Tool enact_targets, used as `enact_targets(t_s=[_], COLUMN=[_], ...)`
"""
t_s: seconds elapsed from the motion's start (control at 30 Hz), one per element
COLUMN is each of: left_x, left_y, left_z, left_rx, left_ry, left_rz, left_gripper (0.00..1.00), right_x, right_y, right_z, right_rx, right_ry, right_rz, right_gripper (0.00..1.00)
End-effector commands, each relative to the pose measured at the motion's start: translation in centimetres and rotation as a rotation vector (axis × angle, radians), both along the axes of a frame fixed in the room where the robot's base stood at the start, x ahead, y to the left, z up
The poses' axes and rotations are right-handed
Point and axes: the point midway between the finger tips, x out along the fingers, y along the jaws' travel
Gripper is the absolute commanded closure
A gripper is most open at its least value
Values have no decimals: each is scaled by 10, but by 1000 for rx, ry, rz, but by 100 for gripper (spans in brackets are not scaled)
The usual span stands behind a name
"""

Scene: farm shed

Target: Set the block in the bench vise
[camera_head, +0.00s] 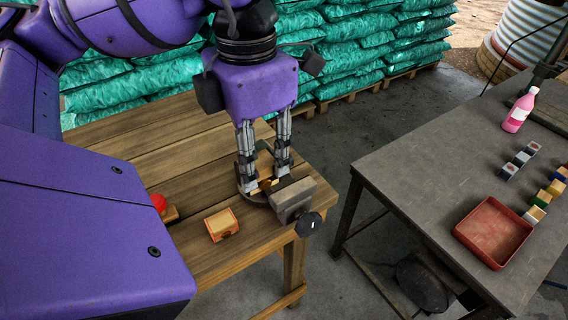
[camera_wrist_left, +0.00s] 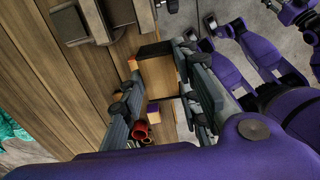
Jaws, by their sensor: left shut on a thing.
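My left gripper (camera_head: 262,186) points down at the bench vise (camera_head: 291,198) near the right edge of the wooden bench. Its fingers are shut on a tan wooden block with a dark end (camera_head: 264,164), seen between them. The block also shows between the fingers in the left wrist view (camera_wrist_left: 157,77). In the head view, the fingers and block are just behind the vise's grey jaw; whether the block touches the jaws is hidden. In the left wrist view the grey vise (camera_wrist_left: 92,22) is at the top left. My right gripper is not in view.
Another small wooden block (camera_head: 222,225) and a red object (camera_head: 159,203) lie on the wooden bench (camera_head: 150,140). A grey table (camera_head: 420,165) at right holds a red tray (camera_head: 493,232), several small blocks and a pink bottle (camera_head: 520,110). Green sacks stand behind.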

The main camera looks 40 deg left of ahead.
Motion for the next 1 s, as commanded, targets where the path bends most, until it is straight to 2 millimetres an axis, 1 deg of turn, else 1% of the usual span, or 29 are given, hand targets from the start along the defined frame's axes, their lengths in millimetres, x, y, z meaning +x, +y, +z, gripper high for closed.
enact_targets(t_s=[0.03,0.07,0.2,0.27,0.4,0.5,0.6,0.77,0.83,1.0], left_x=[8,13,39,51,72,83,90,95,100,98], left_y=[2,4,11,15,21,24,27,28,30,30], left_z=[-2,-4,-16,-22,-49,-62,-69,-77,-84,-109], left_rx=[-3,-3,-4,-4,-1,-1,-1,-1,0,0], left_ry=[0,-1,-2,-1,1,-2,-4,-2,-2,-2], left_rz=[1,2,2,2,0,-1,-1,-1,0,-2], left_gripper=[98,98,98,98,98,98,98,98,98,98], right_x=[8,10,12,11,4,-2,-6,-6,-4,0], right_y=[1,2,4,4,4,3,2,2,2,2], right_z=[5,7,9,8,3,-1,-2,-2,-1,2], right_rx=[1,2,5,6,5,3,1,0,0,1], right_ry=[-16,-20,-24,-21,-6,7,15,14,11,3], right_rz=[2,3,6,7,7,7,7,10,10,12], right_gripper=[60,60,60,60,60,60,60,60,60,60])
